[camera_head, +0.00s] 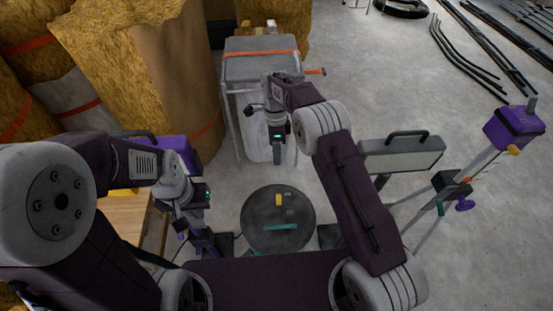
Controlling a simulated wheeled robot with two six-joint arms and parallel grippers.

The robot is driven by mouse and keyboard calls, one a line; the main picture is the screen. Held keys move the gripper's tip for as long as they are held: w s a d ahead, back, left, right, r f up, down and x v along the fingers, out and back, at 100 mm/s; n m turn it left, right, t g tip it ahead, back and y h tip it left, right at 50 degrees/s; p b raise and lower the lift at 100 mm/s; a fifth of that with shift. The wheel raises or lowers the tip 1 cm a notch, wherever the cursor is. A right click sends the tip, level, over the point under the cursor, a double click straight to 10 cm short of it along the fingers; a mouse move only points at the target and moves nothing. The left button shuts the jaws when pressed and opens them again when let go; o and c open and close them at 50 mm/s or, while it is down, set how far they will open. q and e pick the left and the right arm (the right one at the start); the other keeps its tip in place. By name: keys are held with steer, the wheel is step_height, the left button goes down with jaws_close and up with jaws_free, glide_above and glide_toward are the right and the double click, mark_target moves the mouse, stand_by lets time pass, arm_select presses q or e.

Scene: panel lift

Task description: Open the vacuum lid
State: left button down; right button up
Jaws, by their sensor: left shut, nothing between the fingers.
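No part is clearly marked as the vacuum or its lid. A dark grey round disc (258,232) with a yellow piece (278,199) and a teal bar (281,227) lies low in the middle; it may be the vacuum's top, but I cannot tell. My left gripper (193,222) points down to the left of the disc, apart from it. It is shut and empty. My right gripper (277,157) points down beyond the disc, in front of the grey bin in this view. Its fingers are seen edge-on, so their opening is unclear.
A grey bin on a frame (262,67) with an orange strip stands behind. Straw-like rolls (150,75) fill the left. A purple case (165,150) is partly hidden by my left arm. A lamp panel (402,155) and a purple-topped stand (514,127) are at right.

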stand_by(0.4)
steer(key=d+r+m+t+p, duration=0.1)
steer(key=d+r+p, duration=0.2)
steer(key=r, duration=0.5)
steer(key=d+r+p, duration=0.2)
steer(key=r, duration=0.6)
steer(key=s+d+r+n+p, duration=0.2)
steer(key=s+d+r+p, duration=0.15)
steer(key=s+r, duration=0.2)
steer(key=s+d+f+n+t, duration=0.1)
steer(key=s+d+f+n, duration=0.1)
steer(key=s+n, duration=0.6)
steer(key=s+d+f+n+t+p, duration=0.1)
steer(key=s+f+n, duration=0.3)
steer(key=s+n, duration=0.4)
steer(key=shift+d+f+n, duration=0.15)
steer(key=shift+d+n, duration=0.25)
steer(key=shift+d, duration=0.4)
